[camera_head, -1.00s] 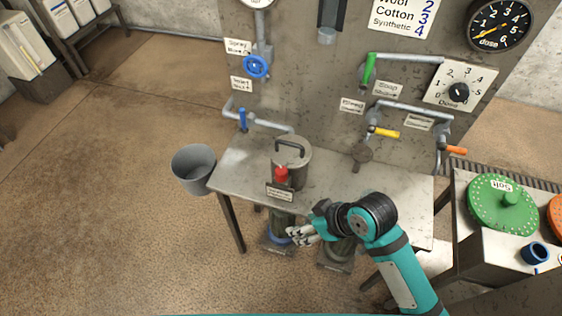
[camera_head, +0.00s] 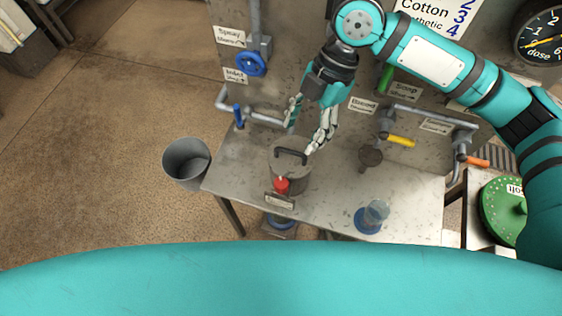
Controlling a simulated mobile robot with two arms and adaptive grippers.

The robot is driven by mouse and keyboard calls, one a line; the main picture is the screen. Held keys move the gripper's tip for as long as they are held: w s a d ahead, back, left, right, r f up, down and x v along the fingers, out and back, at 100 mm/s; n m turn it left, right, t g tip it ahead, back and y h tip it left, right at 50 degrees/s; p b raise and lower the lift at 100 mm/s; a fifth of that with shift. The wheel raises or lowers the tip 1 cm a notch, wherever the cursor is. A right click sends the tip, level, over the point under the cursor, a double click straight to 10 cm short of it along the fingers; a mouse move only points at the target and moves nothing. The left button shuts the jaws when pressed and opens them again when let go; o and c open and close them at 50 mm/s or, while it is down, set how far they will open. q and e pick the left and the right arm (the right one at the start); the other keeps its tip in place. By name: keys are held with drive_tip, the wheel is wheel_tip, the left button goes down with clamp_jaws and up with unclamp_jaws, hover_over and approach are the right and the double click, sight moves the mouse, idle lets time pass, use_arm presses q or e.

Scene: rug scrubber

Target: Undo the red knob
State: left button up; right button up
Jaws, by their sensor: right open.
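The red knob (camera_head: 281,184) sits at the front of a grey lidded metal pot (camera_head: 300,178) on the metal table, just above a small label plate (camera_head: 280,201). The pot has a dark handle (camera_head: 291,153) on its lid. My right gripper (camera_head: 304,138) reaches in from the upper right with its fingers pointing down. Its fingers are spread and empty, above and behind the pot's handle in the picture, apart from the knob. I cannot tell whether a fingertip touches the pot. My left gripper is not in view.
A grey bucket (camera_head: 186,163) is left of the table (camera_head: 335,190). A clear cup (camera_head: 376,212) on a blue base stands at the table's front right. Pipes with blue, yellow and orange handles line the back panel. A green lid (camera_head: 500,211) is at right.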

drive_tip(key=p, duration=0.3)
approach(281, 183)
drive_tip(key=x, duration=1)
drive_tip(key=shift+f, duration=0.1)
